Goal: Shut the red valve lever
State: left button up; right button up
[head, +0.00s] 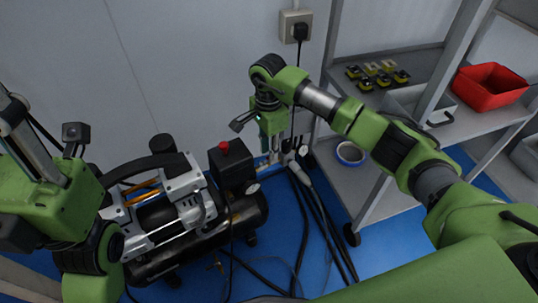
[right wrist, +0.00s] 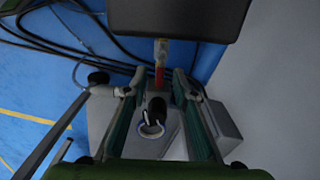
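The red valve lever (right wrist: 159,76) shows in the right wrist view as a small red bar below a brass-coloured fitting (right wrist: 160,50). In that view it lies between the fingertips of my right gripper (right wrist: 156,84), whose two fingers stand apart on either side. I cannot tell whether either finger touches it. In the head view my right gripper (head: 273,152) points down just right of the compressor (head: 190,235), and I cannot make out the lever there. My left arm (head: 60,190) is at the left, with its gripper out of view.
A red knob (head: 224,146) tops the compressor's black box (head: 232,168). Dark hoses (head: 302,225) run over the blue floor. A shelf at the right holds a red bin (head: 489,86), small yellow-black parts (head: 378,73) and a blue-ringed roll (head: 350,153). A wall socket (head: 296,27) is behind.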

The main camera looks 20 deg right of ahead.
jog(key=shift+f, duration=0.3)
grip_shut()
